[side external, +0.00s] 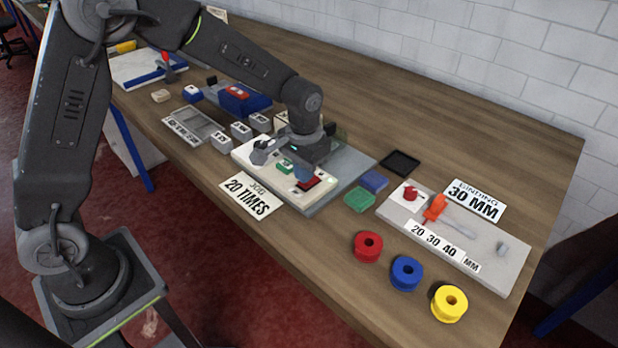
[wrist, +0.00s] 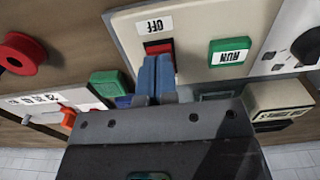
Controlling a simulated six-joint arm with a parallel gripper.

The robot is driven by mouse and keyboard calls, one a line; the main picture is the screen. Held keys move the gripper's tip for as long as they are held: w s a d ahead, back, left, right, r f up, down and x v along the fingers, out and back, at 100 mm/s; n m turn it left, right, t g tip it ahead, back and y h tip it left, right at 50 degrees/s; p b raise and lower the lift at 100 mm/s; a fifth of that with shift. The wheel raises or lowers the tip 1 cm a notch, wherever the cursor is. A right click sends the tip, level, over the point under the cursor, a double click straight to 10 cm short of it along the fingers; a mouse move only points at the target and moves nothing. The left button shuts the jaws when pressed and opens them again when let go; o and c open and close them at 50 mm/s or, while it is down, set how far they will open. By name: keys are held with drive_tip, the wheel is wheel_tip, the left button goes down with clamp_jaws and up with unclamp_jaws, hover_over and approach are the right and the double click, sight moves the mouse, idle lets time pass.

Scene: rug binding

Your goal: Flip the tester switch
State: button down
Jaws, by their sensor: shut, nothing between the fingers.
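The tester is a cream panel (side external: 243,153) on a grey base in the middle of the bench. Its red switch (side external: 313,183) is at the panel's right end. In the wrist view the red switch (wrist: 158,46) sits in a dark frame beside an OFF label (wrist: 155,25). My gripper (side external: 304,178) points down over the panel. Its blue fingers (wrist: 157,62) are together and empty, with their tips at the edge of the red switch and hiding part of it. I cannot tell whether they touch it.
A green RUN button (wrist: 230,52) and a dial (wrist: 307,47) share the panel. Red (side external: 368,246), blue (side external: 407,272) and yellow (side external: 449,302) spools stand at the right front. A board with an orange lever (side external: 435,208) lies behind them. The bench's back right is clear.

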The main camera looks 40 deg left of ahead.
drive_tip(key=shift+f, duration=0.6)
idle(0.3)
drive_tip(key=shift+r, duration=3.5)
drive_tip(key=shift+s+r, duration=0.1)
drive_tip(key=shift+r, duration=0.1)
drive_tip(key=s+a+r+t, duration=0.2)
drive_tip(key=s+r, duration=0.7)
drive_tip(key=s+a+r+t, duration=0.1)
drive_tip(key=s+a+t, duration=0.1)
drive_tip(key=s, duration=1.1)
drive_tip(key=shift+r+t, duration=0.3)
drive_tip(key=shift+t, duration=0.5)
